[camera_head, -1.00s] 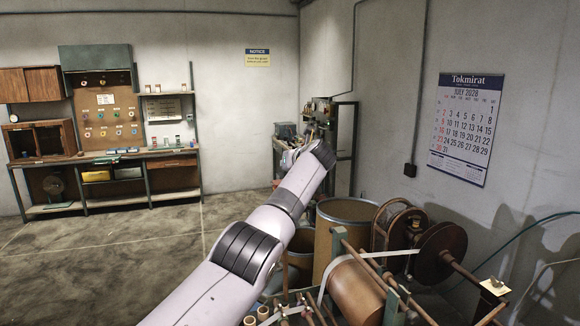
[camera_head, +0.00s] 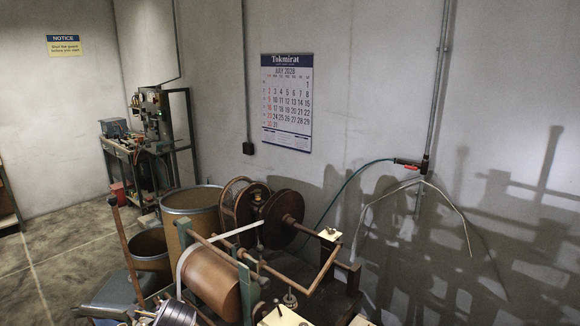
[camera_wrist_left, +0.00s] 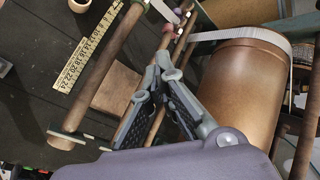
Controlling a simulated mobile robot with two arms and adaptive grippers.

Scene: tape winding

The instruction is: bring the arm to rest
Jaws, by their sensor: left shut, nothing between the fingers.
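My left gripper (camera_wrist_left: 160,68) shows in the left wrist view. Its two dark fingers lean together at the tips, with nothing between them. It is above the winding machine, to the left of the large brown roller (camera_wrist_left: 243,85). I cannot tell how far above the rods it is. In the head view the roller (camera_head: 212,281) is at the lower middle, with a pale tape strip (camera_head: 237,230) running up from it. The left gripper cannot be made out in the head view. My right gripper is not in view.
Brown flanged reels (camera_head: 283,220) stand behind the roller, beside a large drum (camera_head: 193,206). A yellow ruler (camera_wrist_left: 88,47) and a wooden block (camera_wrist_left: 117,88) lie on the dark bench. A green hose (camera_head: 350,181) hangs along the right wall. Floor is open at far left.

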